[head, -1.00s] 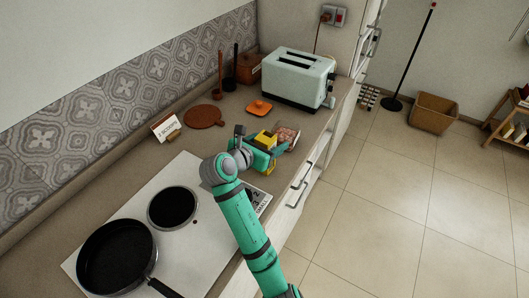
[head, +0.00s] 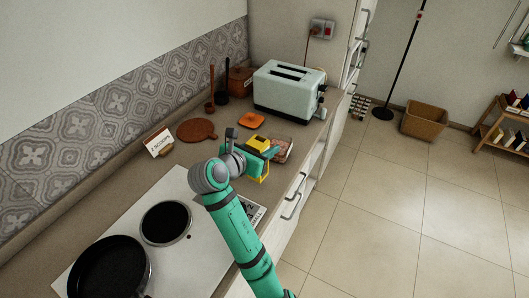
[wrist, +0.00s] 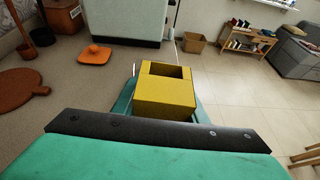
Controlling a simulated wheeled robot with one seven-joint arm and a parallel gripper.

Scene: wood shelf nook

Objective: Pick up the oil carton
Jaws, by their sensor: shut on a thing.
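The oil carton, a yellow box (head: 261,142), is held in my gripper (head: 262,155) near the counter's front edge, beyond the hob. Its yellow top shows above the teal fingers, and some yellow shows below them. In the wrist view the carton (wrist: 165,95) stands upright in the middle, with a dark recess in its top. The teal fingers of my gripper (wrist: 165,103) lie along both its sides and are shut on it. Its base is hidden, so I cannot tell how far it is from the counter.
A flat packet (head: 283,148) lies just behind the carton. A pale toaster (head: 288,92), an orange lidded thing (head: 251,120) and a round board (head: 197,130) are farther back. A white hob (head: 192,247) with a black pan (head: 108,270) is nearer. Open floor lies right.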

